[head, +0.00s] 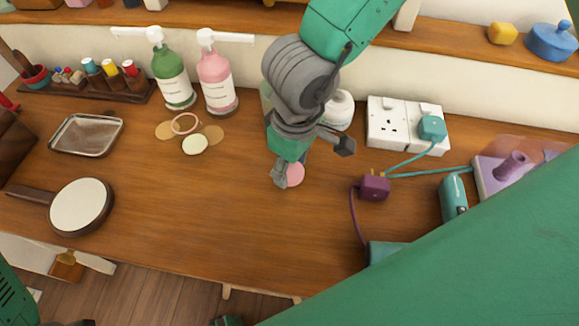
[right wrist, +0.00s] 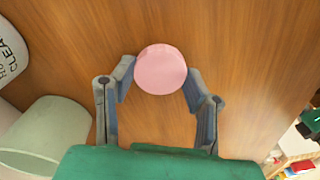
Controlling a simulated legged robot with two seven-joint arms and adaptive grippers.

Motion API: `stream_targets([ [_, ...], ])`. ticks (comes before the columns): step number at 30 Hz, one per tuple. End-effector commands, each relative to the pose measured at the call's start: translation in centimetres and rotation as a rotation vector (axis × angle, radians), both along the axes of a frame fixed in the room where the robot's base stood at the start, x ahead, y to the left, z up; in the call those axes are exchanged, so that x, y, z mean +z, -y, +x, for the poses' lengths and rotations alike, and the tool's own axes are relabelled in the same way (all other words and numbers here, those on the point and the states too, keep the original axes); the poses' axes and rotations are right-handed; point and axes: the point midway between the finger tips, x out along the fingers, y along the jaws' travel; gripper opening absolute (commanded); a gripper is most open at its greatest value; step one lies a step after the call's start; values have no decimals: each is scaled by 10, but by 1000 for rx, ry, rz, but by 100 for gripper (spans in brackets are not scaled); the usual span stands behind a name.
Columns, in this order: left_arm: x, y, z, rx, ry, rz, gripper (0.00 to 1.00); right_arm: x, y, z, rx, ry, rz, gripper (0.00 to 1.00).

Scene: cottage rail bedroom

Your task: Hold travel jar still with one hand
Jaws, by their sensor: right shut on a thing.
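A small round jar with a pink top (head: 295,175), which I take as the travel jar, stands on the wooden counter (head: 200,245). My right gripper (head: 311,165) reaches down over it and partly hides it in the head view. In the right wrist view, the jar's pink top (right wrist: 160,70) lies between the two fingertips of my right gripper (right wrist: 160,73). The fingers are shut on it, one on each side. The jar's sides are mostly hidden. My left gripper cannot be made out.
Green (head: 173,80) and pink (head: 216,80) pump bottles stand left of my right arm. A white bottle (head: 340,110) stands behind it. A socket block (head: 393,122), cables and a purple plug (head: 375,188) lie to the right. A hand mirror (head: 80,207) lies left. The counter's front middle is clear.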

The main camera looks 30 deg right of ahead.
Motion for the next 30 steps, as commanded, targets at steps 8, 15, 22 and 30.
stream_targets([
  [8, 3, 0, 1, -1, 1, -1, 70, 1, 0, 0, -2, 0, 0, 49],
  [15, 3, 0, 0, -1, 1, 0, 70, 1, -2, 0, -1, 0, -2, 63],
  [22, 6, 0, 0, -1, 0, 0, 70, 10, 0, 0, -2, 2, 0, 63],
  [30, 34, 0, 1, -1, 1, 0, 70, 66, 2, -1, -2, 3, 3, 63],
])
